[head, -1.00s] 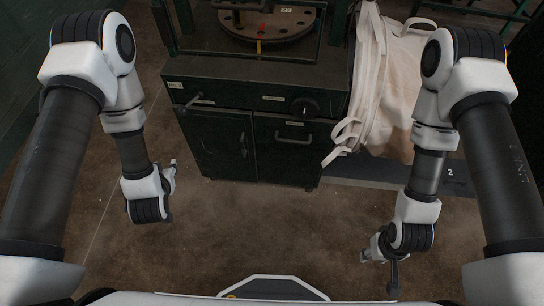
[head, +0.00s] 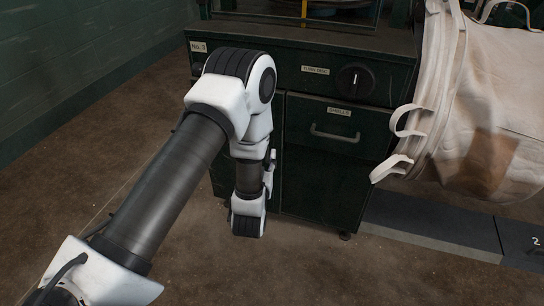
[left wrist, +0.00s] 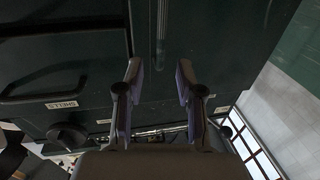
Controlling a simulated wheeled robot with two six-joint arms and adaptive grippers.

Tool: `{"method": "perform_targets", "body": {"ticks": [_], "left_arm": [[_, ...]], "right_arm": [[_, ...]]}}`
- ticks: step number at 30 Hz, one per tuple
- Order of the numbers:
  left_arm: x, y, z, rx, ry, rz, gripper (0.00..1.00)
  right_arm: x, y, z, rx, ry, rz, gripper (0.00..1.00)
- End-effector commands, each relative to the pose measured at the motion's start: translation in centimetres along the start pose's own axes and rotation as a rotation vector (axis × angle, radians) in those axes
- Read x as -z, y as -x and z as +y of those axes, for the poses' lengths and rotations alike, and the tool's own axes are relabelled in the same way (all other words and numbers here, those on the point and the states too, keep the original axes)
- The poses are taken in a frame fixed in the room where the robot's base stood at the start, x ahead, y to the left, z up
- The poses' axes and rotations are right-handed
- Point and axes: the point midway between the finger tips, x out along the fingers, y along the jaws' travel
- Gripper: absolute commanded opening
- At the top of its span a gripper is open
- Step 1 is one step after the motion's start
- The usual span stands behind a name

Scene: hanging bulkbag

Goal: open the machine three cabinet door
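The dark green machine cabinet (head: 330,65) carries a "No. 3" label (head: 198,46) at its upper left. Its left door (head: 221,170) is largely hidden behind my left arm and looks shut. In the left wrist view, which is upside down, the door (left wrist: 215,40) shows with its long vertical handle (left wrist: 161,25) near the seam. My left gripper (left wrist: 158,70) is open and empty. Its fingers straddle the line of the handle, which shows beyond the fingertips. Contact cannot be told. In the head view only part of this gripper (head: 270,163) shows. My right gripper is out of view.
Right of the door is a drawer front with a horizontal handle (head: 335,134), below a black knob (head: 355,81). A pale bulk bag (head: 490,100) with loops hangs close on the right. A low dark beam (head: 430,228) lies beneath it. Floor at left is clear.

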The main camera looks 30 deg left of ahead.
Motion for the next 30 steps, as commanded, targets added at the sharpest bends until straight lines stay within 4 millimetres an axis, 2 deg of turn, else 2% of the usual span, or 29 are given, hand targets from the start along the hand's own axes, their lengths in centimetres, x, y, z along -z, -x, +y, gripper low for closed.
{"method": "perform_targets", "body": {"ticks": [6,10,13,19,20,21,23,30], "left_arm": [[-0.1,-4.1,-0.1,0.003,0.003,0.003,0.37],[-0.1,-6.1,0.0,0.001,0.002,0.001,0.37],[0.1,-6.8,-0.1,0.001,0.000,-0.001,0.37],[0.1,-7.0,0.0,0.000,-0.001,-0.003,0.37],[0.1,-6.9,0.0,0.000,-0.001,-0.003,0.33],[0.1,-6.9,0.0,0.000,-0.001,-0.003,0.19],[0.1,-6.9,0.0,0.000,-0.001,-0.003,0.00],[0.1,-6.9,0.0,-0.001,-0.001,-0.003,0.00]], "right_arm": [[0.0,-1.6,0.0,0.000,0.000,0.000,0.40],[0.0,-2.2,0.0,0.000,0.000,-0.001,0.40],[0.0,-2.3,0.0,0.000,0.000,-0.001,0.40],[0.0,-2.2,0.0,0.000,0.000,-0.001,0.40],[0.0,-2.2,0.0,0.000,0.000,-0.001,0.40],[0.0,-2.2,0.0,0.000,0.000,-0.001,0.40],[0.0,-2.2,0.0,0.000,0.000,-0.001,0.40],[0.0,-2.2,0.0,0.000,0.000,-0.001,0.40]]}}
